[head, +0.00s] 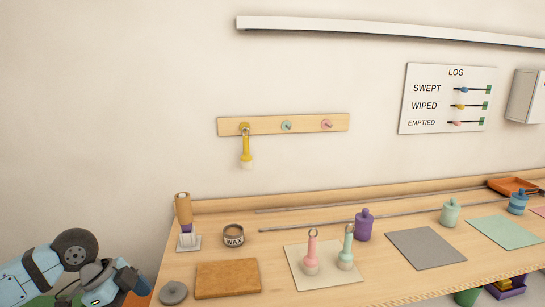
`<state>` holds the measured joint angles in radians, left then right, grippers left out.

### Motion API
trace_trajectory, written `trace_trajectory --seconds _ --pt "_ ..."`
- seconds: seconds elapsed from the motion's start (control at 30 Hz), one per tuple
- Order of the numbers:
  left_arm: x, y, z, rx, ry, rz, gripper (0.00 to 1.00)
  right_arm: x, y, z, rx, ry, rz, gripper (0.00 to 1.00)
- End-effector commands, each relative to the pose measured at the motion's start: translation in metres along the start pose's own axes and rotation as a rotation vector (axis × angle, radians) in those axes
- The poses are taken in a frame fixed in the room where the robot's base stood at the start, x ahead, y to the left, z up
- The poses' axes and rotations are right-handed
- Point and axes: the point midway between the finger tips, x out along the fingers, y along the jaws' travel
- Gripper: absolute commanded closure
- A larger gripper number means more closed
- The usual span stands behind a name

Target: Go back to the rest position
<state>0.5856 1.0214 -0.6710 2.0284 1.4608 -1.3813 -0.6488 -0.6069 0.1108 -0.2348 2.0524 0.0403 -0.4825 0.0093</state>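Links of my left arm (70,268) show in the lower left corner, to the left of the wooden bench (190,262). No gripper fingers show there, and the arm touches nothing that I can see. My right arm and gripper are out of view. A yellow brush-like tool (246,150) hangs from the left peg of the wall rack (305,124). A pink tool (311,255) and a mint tool (346,250) stand upright on a beige mat (296,262).
Near the arm are a grey lid (173,293), a brown board (227,279), an upright brush (185,215) and a wax tin (233,236). Bins sit under the bench at right.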

Motion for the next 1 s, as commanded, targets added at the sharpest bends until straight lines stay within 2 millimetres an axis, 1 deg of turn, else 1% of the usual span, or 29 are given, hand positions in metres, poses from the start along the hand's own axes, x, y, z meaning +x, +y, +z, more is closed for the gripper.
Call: trace_trajectory --seconds 0.03,0.17,0.3,0.6,0.63,0.87,0.97,1.0 --pt "0.009 0.003 -0.016 0.017 0.033 0.015 0.0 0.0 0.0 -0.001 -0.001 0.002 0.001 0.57" --pt "0.028 0.011 -0.055 0.058 0.109 0.052 0.0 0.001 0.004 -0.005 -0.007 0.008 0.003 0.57" --pt "0.044 0.023 -0.098 0.103 0.192 0.091 0.0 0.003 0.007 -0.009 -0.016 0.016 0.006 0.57" --pt "0.066 0.053 -0.185 0.188 0.356 0.169 0.0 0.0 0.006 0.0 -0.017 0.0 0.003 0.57" --pt "0.074 0.049 -0.173 0.148 0.35 0.145 0.0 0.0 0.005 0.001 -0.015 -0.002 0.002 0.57" --pt "0.118 0.039 -0.13 -0.054 0.357 0.0 0.0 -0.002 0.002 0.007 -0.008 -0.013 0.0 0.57" --pt "0.139 0.037 -0.105 -0.151 0.354 -0.078 0.0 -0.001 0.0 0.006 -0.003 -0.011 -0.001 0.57" --pt "0.148 0.037 -0.092 -0.193 0.352 -0.112 0.0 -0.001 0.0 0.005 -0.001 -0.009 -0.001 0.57"
